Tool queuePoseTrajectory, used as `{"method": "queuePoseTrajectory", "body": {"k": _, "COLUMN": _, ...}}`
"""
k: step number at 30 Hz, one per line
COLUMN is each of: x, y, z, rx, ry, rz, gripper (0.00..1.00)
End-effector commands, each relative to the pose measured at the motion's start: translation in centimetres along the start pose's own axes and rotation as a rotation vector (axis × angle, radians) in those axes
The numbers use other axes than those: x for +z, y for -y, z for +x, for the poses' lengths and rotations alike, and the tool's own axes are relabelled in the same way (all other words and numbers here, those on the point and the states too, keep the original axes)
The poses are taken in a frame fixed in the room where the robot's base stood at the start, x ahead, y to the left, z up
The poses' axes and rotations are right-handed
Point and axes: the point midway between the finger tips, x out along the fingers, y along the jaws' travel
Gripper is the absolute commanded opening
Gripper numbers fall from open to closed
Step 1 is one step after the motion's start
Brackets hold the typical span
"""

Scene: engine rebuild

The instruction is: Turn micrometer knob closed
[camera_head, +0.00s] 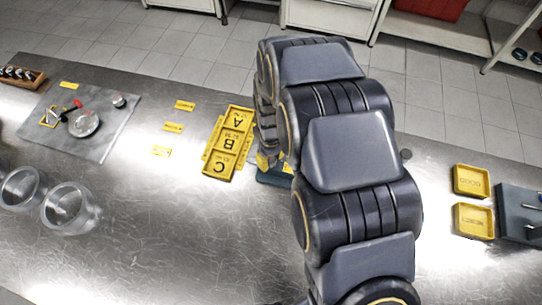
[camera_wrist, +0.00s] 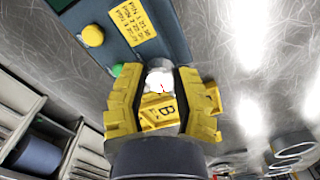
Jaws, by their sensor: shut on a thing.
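A pale, silvery round knob (camera_wrist: 159,77) with a small red mark shows between my fingertips in the wrist view. It sits at the edge of a teal device (camera_wrist: 150,20) that has a yellow button (camera_wrist: 92,36), a green button (camera_wrist: 117,70) and a yellow printed label (camera_wrist: 137,22). My gripper (camera_wrist: 160,90) has thick yellow stepped fingers, shut on the knob from both sides. The fingers hide the knob's sides, and its turn angle cannot be told.
A yellow tray marked A, B, C (camera_head: 229,144) lies close left of the device. Yellow trays (camera_head: 471,181) stand to the right. A grey mat (camera_head: 100,140) with small tools and glass jars (camera_head: 70,208) lie left. Bare steel bench (camera_head: 190,240) is clear in front.

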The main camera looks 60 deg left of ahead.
Motion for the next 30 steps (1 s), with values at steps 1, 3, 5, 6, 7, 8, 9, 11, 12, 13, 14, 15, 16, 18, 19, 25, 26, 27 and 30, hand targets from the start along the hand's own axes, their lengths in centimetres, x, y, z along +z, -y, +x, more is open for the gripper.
{"method": "queuePoseTrajectory", "body": {"k": 1, "x": 0.0, "y": 0.0, "z": 0.1, "rx": 0.0, "ry": 0.0, "rz": 0.0, "gripper": 0.0}}
{"method": "queuePoseTrajectory", "body": {"k": 3, "x": 0.0, "y": 0.0, "z": 0.1, "rx": 0.0, "ry": 0.0, "rz": 0.001, "gripper": 0.0}}
{"method": "queuePoseTrajectory", "body": {"k": 5, "x": 0.0, "y": 0.0, "z": 0.1, "rx": 0.0, "ry": 0.0, "rz": 0.001, "gripper": 0.0}}
{"method": "queuePoseTrajectory", "body": {"k": 6, "x": 0.0, "y": 0.0, "z": 0.1, "rx": 0.0, "ry": 0.0, "rz": 0.001, "gripper": 0.38}}
{"method": "queuePoseTrajectory", "body": {"k": 7, "x": 0.0, "y": 0.0, "z": 0.1, "rx": 0.0, "ry": 0.0, "rz": 0.001, "gripper": 0.5}}
{"method": "queuePoseTrajectory", "body": {"k": 8, "x": 0.0, "y": 0.0, "z": 0.1, "rx": 0.0, "ry": 0.0, "rz": 0.001, "gripper": 0.6}}
{"method": "queuePoseTrajectory", "body": {"k": 9, "x": 0.0, "y": 0.0, "z": 0.1, "rx": 0.0, "ry": 0.0, "rz": 0.001, "gripper": 0.6}}
{"method": "queuePoseTrajectory", "body": {"k": 11, "x": 0.0, "y": 0.0, "z": 0.1, "rx": 0.0, "ry": 0.0, "rz": 0.001, "gripper": 0.6}}
{"method": "queuePoseTrajectory", "body": {"k": 12, "x": 0.0, "y": 0.0, "z": 0.1, "rx": 0.0, "ry": 0.0, "rz": 0.001, "gripper": 0.6}}
{"method": "queuePoseTrajectory", "body": {"k": 13, "x": 0.0, "y": 0.0, "z": 0.1, "rx": 0.0, "ry": 0.0, "rz": 0.001, "gripper": 0.6}}
{"method": "queuePoseTrajectory", "body": {"k": 14, "x": 0.0, "y": 0.0, "z": 0.0, "rx": 0.0, "ry": 0.0, "rz": 0.001, "gripper": 0.6}}
{"method": "queuePoseTrajectory", "body": {"k": 15, "x": 0.0, "y": 0.0, "z": 0.0, "rx": 0.0, "ry": 0.0, "rz": 0.001, "gripper": 0.6}}
{"method": "queuePoseTrajectory", "body": {"k": 16, "x": 0.0, "y": 0.0, "z": 0.0, "rx": 0.0, "ry": 0.0, "rz": 0.001, "gripper": 0.6}}
{"method": "queuePoseTrajectory", "body": {"k": 18, "x": 0.0, "y": 0.0, "z": -0.1, "rx": 0.0, "ry": -0.001, "rz": 0.001, "gripper": 0.6}}
{"method": "queuePoseTrajectory", "body": {"k": 19, "x": 0.0, "y": 0.0, "z": -0.3, "rx": 0.001, "ry": -0.001, "rz": 0.001, "gripper": 0.6}}
{"method": "queuePoseTrajectory", "body": {"k": 25, "x": -0.1, "y": -0.1, "z": -3.2, "rx": 0.002, "ry": -0.003, "rz": 0.001, "gripper": 0.6}}
{"method": "queuePoseTrajectory", "body": {"k": 26, "x": -0.1, "y": -0.1, "z": -3.9, "rx": 0.004, "ry": -0.005, "rz": 0.001, "gripper": 0.6}}
{"method": "queuePoseTrajectory", "body": {"k": 27, "x": -0.2, "y": -0.1, "z": -4.8, "rx": 0.005, "ry": -0.007, "rz": 0.001, "gripper": 0.6}}
{"method": "queuePoseTrajectory", "body": {"k": 30, "x": -0.1, "y": -0.1, "z": -7.0, "rx": 0.003, "ry": -0.005, "rz": 0.001, "gripper": 0.6}}
